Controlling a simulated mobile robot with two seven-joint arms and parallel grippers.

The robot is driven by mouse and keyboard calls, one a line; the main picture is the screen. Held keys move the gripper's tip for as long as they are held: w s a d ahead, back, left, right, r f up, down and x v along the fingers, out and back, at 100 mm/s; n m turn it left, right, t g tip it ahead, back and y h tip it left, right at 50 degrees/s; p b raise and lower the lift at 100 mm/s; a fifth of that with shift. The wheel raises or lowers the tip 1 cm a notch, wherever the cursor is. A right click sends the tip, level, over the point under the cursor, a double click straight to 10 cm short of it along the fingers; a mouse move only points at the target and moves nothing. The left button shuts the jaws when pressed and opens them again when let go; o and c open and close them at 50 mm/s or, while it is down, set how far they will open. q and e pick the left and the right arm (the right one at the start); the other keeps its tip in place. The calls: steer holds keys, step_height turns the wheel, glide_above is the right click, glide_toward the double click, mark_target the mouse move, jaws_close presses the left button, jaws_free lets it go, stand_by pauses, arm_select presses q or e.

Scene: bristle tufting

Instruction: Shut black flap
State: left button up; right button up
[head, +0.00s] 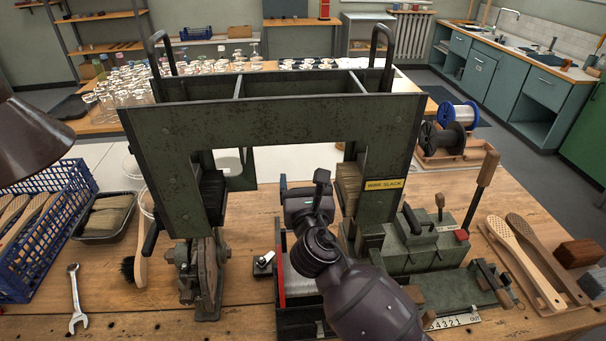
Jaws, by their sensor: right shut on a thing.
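My right arm comes in from the bottom centre and my right gripper (304,194) is at the machine's middle opening. It is shut on a dark part that looks like the black flap (283,190). The gripper and wrist hide most of the flap, so I cannot tell its exact angle; its visible edge stands up above an open box. The black box (300,318) has a red left wall and pale material inside. My left gripper is not in view.
The green machine frame (270,125) arches over and around the gripper. A yellow-labelled post (382,185) and green block (425,245) stand close at right. A blue crate (40,230), wrench (76,300) and wooden brush backs (525,260) lie on the bench. The bench's front left is fairly clear.

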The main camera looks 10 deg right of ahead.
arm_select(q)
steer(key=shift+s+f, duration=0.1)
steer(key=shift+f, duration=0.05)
arm_select(e)
steer(key=shift+s+d, duration=0.1)
steer(key=shift+s, duration=0.4)
steer(key=shift+s+f, duration=0.25)
steer(key=shift+s, duration=0.5)
steer(key=shift+s+f, duration=0.25)
steer(key=shift+s, duration=0.45)
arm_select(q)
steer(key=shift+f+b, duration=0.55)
arm_select(e)
steer(key=shift+s+f+t, duration=0.3)
steer(key=shift+s+f, duration=0.05)
steer(key=shift+s, duration=0.15)
arm_select(q)
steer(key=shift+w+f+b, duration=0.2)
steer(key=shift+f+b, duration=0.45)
steer(key=shift+b, duration=0.15)
arm_select(e)
steer(key=shift+s+f+t, duration=0.15)
steer(key=shift+s+t, duration=0.35)
steer(key=shift+s, duration=0.1)
